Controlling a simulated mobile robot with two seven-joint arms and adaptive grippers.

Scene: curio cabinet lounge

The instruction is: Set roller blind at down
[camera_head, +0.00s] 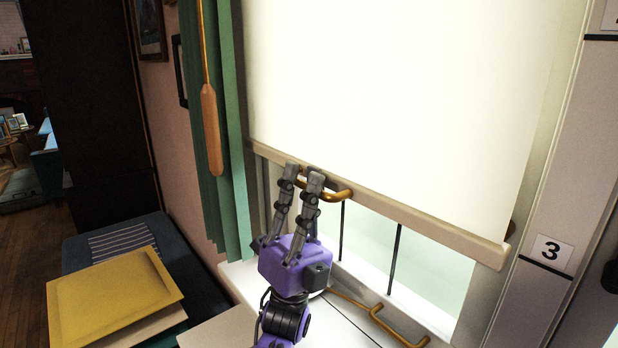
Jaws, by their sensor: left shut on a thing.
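The white roller blind (390,95) hangs over most of the window, with a beige bottom bar (430,221) along its lower edge. A brass handle (338,194) sticks out from the bar's left part. My left gripper (304,176), purple with dark grey fingers, points up at the bar and is shut on the brass handle. The fingers hide the handle's left end. Below the bar, the lower window pane (430,270) with dark upright bars stays uncovered. My right gripper is not in view.
A brass hook-like piece (377,312) is at the sill below. A plate marked 3 (551,252) is on the right frame post. A green curtain (216,195) with a wooden wand (210,130) hangs at left. A yellow folder (115,298) lies at lower left.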

